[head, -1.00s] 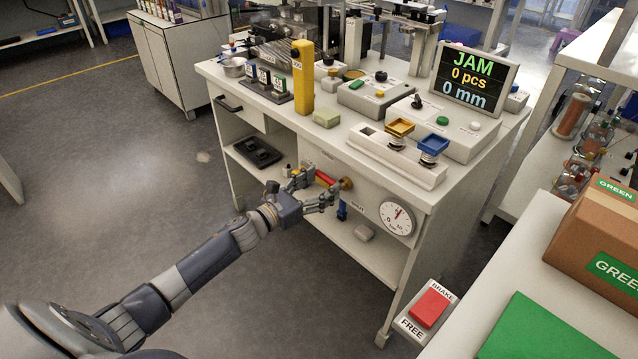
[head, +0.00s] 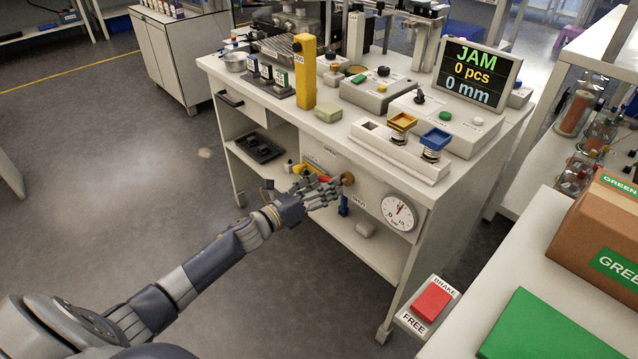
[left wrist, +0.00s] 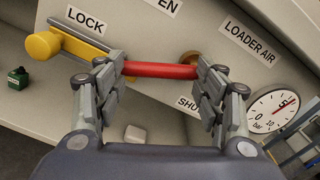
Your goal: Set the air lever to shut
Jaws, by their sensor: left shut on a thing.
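The red air lever (left wrist: 160,70) shows in the left wrist view, running from the brass pivot (left wrist: 190,60) to the left, nearly level in that picture. My left gripper (left wrist: 162,72) is at the lever, with one finger by its free end and the other by the pivot; it is shut on the lever. In the head view the left gripper (head: 322,190) is at the front panel of the bench and hides most of the lever. The SHUT label (left wrist: 188,103) is partly covered by a finger. The pressure gauge (left wrist: 285,110) has its red needle pointing up and right. My right gripper is not in view.
A yellow knob (left wrist: 42,46) on a slide marked LOCK is left of the lever, close to the left finger. A grey lump (head: 365,230) lies on the shelf below. The white bench (head: 440,185) carries boxes and a JAM screen (head: 475,75).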

